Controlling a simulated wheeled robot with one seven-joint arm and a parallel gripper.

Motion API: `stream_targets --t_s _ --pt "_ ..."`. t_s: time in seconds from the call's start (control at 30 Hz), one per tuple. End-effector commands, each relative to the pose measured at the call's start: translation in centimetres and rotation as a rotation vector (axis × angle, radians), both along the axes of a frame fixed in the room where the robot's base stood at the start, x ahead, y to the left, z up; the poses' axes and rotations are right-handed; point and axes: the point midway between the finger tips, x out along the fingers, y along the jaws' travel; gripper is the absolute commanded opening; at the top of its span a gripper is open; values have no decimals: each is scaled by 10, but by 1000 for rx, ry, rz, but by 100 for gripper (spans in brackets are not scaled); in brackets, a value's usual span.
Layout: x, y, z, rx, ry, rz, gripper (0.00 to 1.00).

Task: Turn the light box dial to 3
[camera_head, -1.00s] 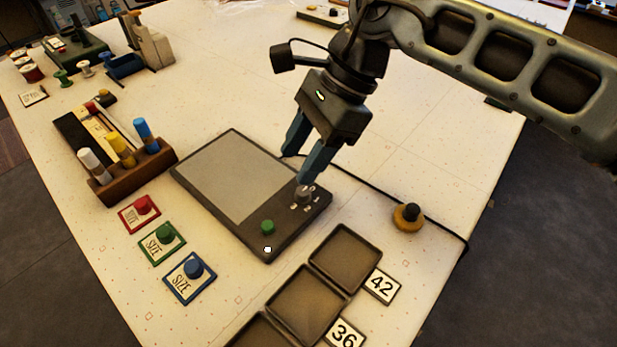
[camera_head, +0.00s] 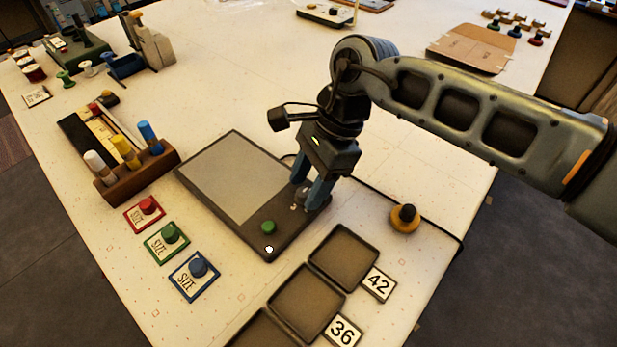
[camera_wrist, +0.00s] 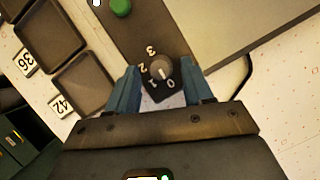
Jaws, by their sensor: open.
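The light box (camera_head: 238,180) is a dark flat panel with a pale screen, lying on the table. My gripper (camera_head: 309,190) is open over that corner of the box, pointing down. In the wrist view, the blue fingers of my gripper (camera_wrist: 161,85) stand apart on either side of the dial, which partly hides behind a finger in the head view.
A green button (camera_head: 268,227) and a small white knob (camera_head: 269,249) are on the box beside the dial. Dark trays (camera_head: 343,257) lie in front. A yellow-based knob (camera_head: 405,217) stands to the right. A wooden marker holder (camera_head: 140,178) is at left.

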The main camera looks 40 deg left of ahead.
Motion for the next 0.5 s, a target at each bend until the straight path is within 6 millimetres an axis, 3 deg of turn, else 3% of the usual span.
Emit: stream_targets --t_s 0.17,0.5 --pt "0 0 0 0 0 0 50" --pt "0 0 0 0 0 0 17"
